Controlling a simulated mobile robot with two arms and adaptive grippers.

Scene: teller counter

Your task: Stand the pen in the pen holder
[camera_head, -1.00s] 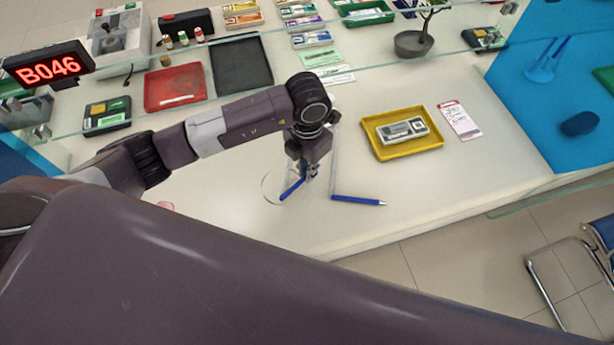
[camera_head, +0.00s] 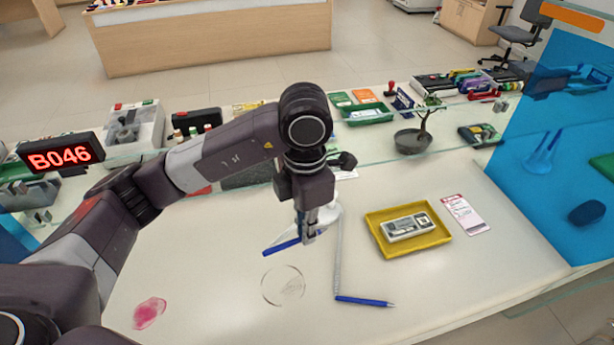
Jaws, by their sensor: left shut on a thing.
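My left gripper (camera_head: 309,238) points down over the middle of the counter. It is shut on a slim blue pen (camera_head: 280,248), which slants down to the left from the fingers. Part of this pen is hidden by the fingers. A white cone-like pen holder (camera_head: 329,218) shows just behind and right of the gripper, partly covered by it. Whether the held pen touches the holder cannot be told. A second blue pen (camera_head: 365,301) lies flat on the counter, with a pale cord (camera_head: 338,255) running back towards the holder. My right gripper is not in view.
A clear round disc or ring (camera_head: 283,285) lies in front of the gripper. A yellow tray (camera_head: 441,238) with a device and a paper slip (camera_head: 465,213) are to the right. A glass edge (camera_head: 380,158) crosses behind. The B046 display (camera_head: 60,156) stands left.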

